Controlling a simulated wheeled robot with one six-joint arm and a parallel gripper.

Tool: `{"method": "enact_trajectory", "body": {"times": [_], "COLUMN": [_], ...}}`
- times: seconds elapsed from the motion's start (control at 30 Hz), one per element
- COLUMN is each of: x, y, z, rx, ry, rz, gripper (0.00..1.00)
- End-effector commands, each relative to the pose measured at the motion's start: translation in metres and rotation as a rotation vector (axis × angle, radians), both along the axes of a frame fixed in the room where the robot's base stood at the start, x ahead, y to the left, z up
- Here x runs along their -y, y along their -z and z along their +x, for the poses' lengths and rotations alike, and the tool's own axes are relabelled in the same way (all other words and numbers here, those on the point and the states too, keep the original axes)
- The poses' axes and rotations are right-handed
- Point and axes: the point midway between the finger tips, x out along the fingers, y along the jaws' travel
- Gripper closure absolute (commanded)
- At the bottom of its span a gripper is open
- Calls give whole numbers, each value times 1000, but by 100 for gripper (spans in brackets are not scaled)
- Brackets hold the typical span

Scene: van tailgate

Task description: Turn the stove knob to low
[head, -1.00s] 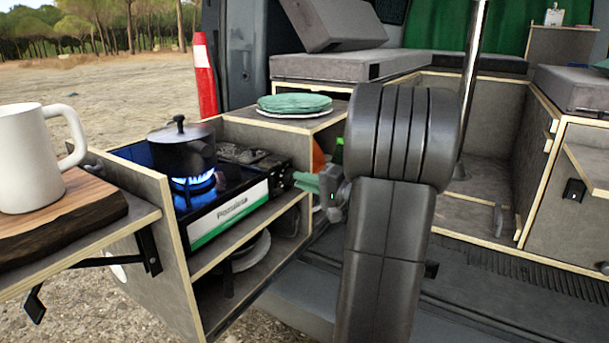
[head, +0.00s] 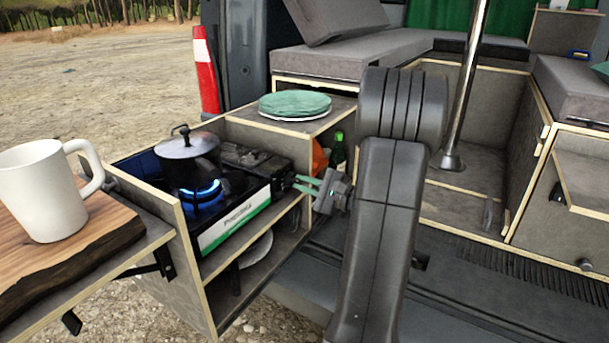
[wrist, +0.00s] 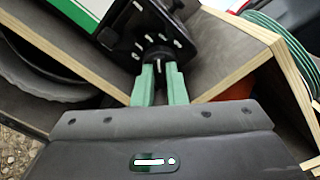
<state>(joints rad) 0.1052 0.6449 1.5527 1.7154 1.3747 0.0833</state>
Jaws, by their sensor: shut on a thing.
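The camping stove (head: 235,221) sits in the pull-out drawer unit, its white and green front facing me. In the wrist view the fingers (wrist: 159,82) are closed around the dark stove knob (wrist: 157,54) on a black panel with white marks. The fingers hide part of the knob, and I cannot read its setting.
A white mug (head: 45,190) stands on a wooden board (head: 85,245) at the left. Green plates (head: 294,103) lie on the counter behind the stove. A green bottle (head: 338,148) is beside the gripper. Wooden panel edges (wrist: 245,70) flank the fingers.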

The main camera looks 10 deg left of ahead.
Motion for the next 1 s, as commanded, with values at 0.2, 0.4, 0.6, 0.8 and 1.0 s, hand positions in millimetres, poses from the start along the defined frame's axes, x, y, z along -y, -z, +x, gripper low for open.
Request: {"method": "enact_trajectory", "body": {"times": [0.2,0.4,0.6,0.8,1.0], "x": [0,0,0,0,0], "y": [-2,0,1,1,1], "z": [0,0,0,0,0], "rx": [-122,-183,-206,-208,-208], "ry": [0,-1,-1,-1,-1], "rz": [41,64,72,73,73], "gripper": [100,100,100,100,82]}}
